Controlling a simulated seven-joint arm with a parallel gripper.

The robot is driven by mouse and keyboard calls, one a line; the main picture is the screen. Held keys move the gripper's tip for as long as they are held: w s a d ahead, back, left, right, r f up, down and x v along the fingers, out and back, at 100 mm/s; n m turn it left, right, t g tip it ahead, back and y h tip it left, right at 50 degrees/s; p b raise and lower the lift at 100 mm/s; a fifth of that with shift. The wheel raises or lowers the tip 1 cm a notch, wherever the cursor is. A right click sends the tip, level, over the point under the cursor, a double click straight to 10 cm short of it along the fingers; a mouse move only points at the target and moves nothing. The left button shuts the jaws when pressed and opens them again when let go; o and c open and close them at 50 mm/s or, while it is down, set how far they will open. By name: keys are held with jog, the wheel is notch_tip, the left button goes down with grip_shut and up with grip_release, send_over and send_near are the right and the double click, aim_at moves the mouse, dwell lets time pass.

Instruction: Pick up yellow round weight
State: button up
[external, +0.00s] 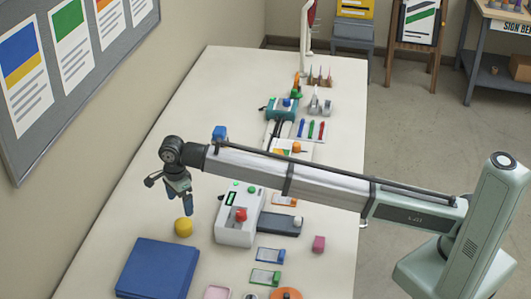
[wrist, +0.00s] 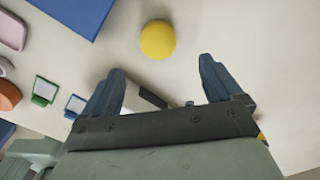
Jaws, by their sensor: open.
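The yellow round weight (external: 183,227) stands on the white table, just beyond the corner of a blue mat. It also shows in the wrist view (wrist: 158,39), past the fingertips and roughly between their lines. My gripper (external: 183,205) hangs above the table, its fingers pointing down, a little above and behind the weight in the external view. In the wrist view my gripper (wrist: 157,72) has its two dark blue fingers spread wide with nothing held between them. The weight is apart from both fingers and fully visible.
The blue mat (external: 158,268) lies at the near left. A white device with a red knob (external: 240,217) stands right of the weight, partly under my arm. Table left of the weight is clear.

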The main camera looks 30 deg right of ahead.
aim_at(183, 222)
notch_tip(183, 222, down, 6)
jog(key=shift+r, duration=0.2)
jog(key=shift+s+a+f, duration=0.15)
jog(key=shift+f, duration=2.45)
jog(key=c, duration=1.4)
